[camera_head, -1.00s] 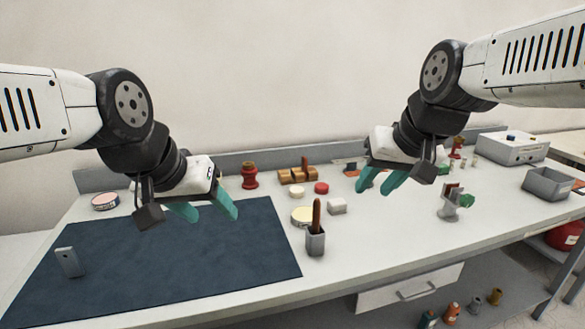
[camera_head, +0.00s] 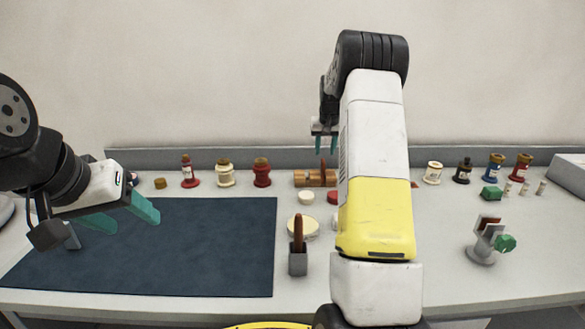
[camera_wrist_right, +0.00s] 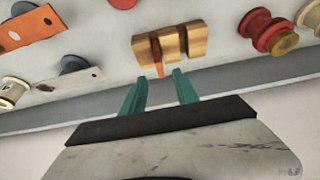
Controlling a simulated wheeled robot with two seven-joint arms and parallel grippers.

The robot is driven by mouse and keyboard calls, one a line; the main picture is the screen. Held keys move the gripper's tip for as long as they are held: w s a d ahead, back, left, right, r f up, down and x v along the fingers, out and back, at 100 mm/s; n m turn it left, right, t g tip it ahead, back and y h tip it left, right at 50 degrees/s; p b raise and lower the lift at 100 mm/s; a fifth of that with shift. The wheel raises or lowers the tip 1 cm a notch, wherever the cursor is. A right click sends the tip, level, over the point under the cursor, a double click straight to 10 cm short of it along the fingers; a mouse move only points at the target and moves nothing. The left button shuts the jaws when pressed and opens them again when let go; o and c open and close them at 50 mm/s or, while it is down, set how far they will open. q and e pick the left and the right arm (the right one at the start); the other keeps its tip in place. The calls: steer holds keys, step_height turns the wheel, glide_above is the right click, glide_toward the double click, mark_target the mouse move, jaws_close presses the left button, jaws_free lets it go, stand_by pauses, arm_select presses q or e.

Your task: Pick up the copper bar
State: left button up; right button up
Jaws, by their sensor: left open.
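A slotted wooden block (camera_head: 315,178) stands near the back of the table. In the right wrist view this block (camera_wrist_right: 184,42) has a thin copper-coloured bar (camera_wrist_right: 158,68) in one slot, with an end showing. My right gripper (camera_head: 326,145) is open and empty above and behind the block. Its fingers (camera_wrist_right: 160,84) point toward the block, apart from it. My left gripper (camera_head: 124,216) is open and empty over the blue mat's left part.
The blue mat (camera_head: 200,245) covers the left front. A grey cup with a brown handle (camera_head: 298,260) stands beside it. Red spools (camera_head: 262,172) and jars line the back. A grey holder (camera_head: 482,250) stands right.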

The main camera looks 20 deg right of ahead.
mark_target(323, 161)
steer(key=x, duration=0.8)
steer(key=shift+c, duration=0.5)
jaws_close()
stand_by(0.8)
